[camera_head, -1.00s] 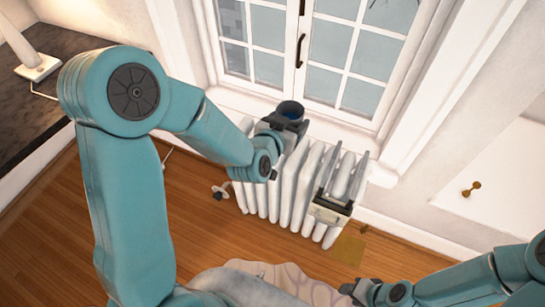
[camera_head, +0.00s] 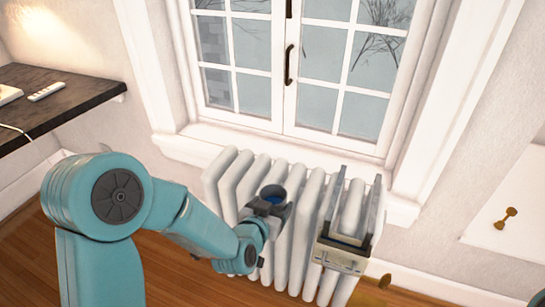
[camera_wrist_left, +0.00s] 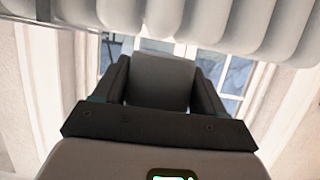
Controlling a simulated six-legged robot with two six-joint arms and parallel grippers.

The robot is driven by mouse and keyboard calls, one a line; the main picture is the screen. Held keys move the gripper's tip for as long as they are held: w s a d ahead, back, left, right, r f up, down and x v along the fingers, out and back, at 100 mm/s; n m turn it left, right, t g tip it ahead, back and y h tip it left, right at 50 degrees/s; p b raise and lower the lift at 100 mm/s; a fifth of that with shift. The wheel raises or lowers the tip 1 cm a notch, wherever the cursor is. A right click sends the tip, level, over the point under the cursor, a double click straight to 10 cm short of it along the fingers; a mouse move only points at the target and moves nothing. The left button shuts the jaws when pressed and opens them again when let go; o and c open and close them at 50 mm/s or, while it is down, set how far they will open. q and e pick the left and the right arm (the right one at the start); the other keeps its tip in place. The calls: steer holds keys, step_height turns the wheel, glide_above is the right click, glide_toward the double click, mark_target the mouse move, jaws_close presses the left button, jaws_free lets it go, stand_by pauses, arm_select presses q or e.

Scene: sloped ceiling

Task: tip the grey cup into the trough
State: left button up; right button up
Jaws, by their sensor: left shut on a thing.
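In the left wrist view the cup's grey wall (camera_wrist_left: 160,80) fills the space between the two dark fingers (camera_wrist_left: 160,95). The trough (camera_head: 342,256) is a grey-white box with dark upright brackets, hung on the right part of the radiator. A gap separates cup and trough. My right gripper is out of view.
The white ribbed radiator (camera_head: 232,190) stands under the window sill (camera_head: 190,148). A dark shelf (camera_head: 70,105) with a remote-like object (camera_head: 47,91) is at the left. A brass-coloured piece (camera_head: 372,292) is below the trough at the radiator's right.

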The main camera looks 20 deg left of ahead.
arm_select(q)
step_height(320, 180, up, 14)
steer(key=p, duration=1.2)
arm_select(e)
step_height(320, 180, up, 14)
